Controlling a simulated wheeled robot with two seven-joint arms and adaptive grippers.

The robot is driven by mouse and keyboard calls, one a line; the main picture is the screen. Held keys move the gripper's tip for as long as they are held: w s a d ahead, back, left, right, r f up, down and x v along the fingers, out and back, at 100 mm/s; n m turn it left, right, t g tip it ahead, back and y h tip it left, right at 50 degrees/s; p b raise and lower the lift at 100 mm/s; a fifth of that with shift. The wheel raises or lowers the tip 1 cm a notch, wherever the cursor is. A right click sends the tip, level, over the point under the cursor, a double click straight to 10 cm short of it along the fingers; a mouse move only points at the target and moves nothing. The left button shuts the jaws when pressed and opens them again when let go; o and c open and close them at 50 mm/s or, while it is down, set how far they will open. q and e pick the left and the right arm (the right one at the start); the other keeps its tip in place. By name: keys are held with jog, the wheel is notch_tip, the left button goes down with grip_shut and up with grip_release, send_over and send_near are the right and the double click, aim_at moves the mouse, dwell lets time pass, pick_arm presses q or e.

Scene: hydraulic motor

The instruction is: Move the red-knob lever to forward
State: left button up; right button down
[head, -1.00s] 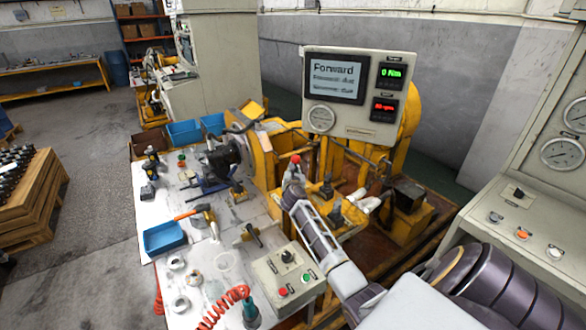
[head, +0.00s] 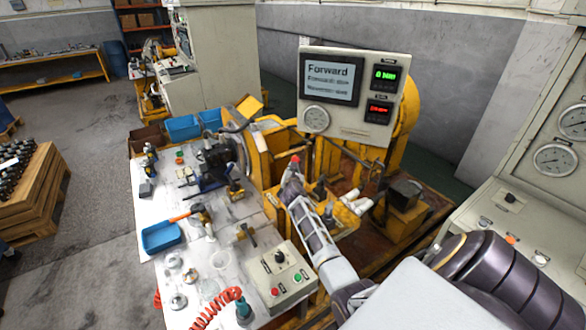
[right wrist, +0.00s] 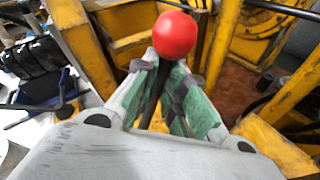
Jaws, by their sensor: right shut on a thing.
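The red-knob lever's round red knob (right wrist: 175,36) stands up between my right gripper's fingertips in the right wrist view. Its dark shaft runs down between the green-padded fingers. My right gripper (right wrist: 170,75) is shut on the lever just below the knob. In the head view the knob (head: 295,160) shows just above my right gripper (head: 293,180), in front of the yellow test stand (head: 262,155). The display (head: 331,79) on the stand reads "Forward" with smaller, blurred lines under it. My left gripper is not in view.
A control box with buttons (head: 285,262) sits on the near end of the bench. The white bench top (head: 205,262) holds a blue tray (head: 161,236), tools and metal rings. A grey console (head: 480,225) stands at the right. Yellow frame parts surround the lever closely.

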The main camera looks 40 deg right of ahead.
jog(key=shift+d+r, duration=0.2)
jog(key=shift+r, duration=0.15)
jog(key=c, duration=1.5)
grip_release()
jog(key=shift+d+f, duration=0.1)
jog(key=shift+s+a+f, duration=0.1)
jog(key=shift+a+f, duration=0.05)
jog(key=shift+a, duration=0.1)
jog(key=shift+v, duration=5.85)
